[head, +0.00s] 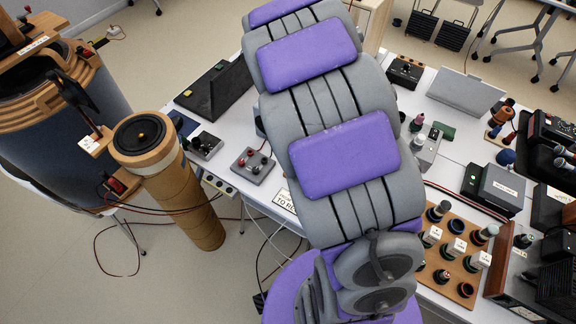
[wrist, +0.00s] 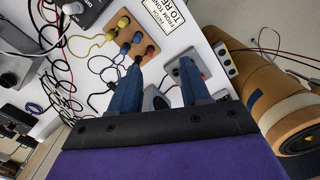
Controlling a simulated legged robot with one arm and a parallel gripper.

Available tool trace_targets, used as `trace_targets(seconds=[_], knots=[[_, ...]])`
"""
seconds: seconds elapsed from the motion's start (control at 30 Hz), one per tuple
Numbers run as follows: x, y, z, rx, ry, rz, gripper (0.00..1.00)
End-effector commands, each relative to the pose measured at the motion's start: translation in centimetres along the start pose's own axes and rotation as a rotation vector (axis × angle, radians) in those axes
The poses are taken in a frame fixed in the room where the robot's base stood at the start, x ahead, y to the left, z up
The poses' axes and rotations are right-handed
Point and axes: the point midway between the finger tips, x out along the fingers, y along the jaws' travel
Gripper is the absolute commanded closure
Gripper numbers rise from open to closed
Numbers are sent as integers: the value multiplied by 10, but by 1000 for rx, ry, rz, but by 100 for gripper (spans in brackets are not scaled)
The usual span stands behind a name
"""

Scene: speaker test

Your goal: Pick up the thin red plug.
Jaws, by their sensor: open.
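In the wrist view, a small wooden board (wrist: 122,22) carries yellow, blue and red plugs or sockets. A red one (wrist: 150,50) sits at its lower right end, close to my left finger's tip; I cannot tell whether it is the thin red plug. My gripper (wrist: 163,62) is open, with two blue fingers apart and nothing seen between them but table and the edge of a grey box. In the head view, my purple and grey arm covers the middle of the table, and my gripper's fingers cannot be made out. A grey box (head: 253,167) there bears red knobs or plugs.
A white label (wrist: 172,15) lies beside the board. Yellow, blue and black cables loop over the table at left. A cardboard tube (head: 190,205) stands left of the table. A wooden board with dark sockets (head: 455,252) lies at right.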

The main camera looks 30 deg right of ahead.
Motion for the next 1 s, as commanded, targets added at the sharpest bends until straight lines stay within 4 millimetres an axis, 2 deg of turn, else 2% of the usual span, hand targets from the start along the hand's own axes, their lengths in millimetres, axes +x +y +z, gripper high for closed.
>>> trace_targets(seconds=[0.03, 0.13, 0.33, 0.57, 0.83, 1.0], knots=[[7, 11, -10, -10, -3, -2, 53], [22, 23, -31, -42, 12, 4, 53], [45, 26, -56, -89, 25, 16, 53], [67, 28, -63, -105, 31, 20, 53], [122, 39, -64, -102, 31, 7, 53], [153, 36, -64, -103, 30, 9, 53]])
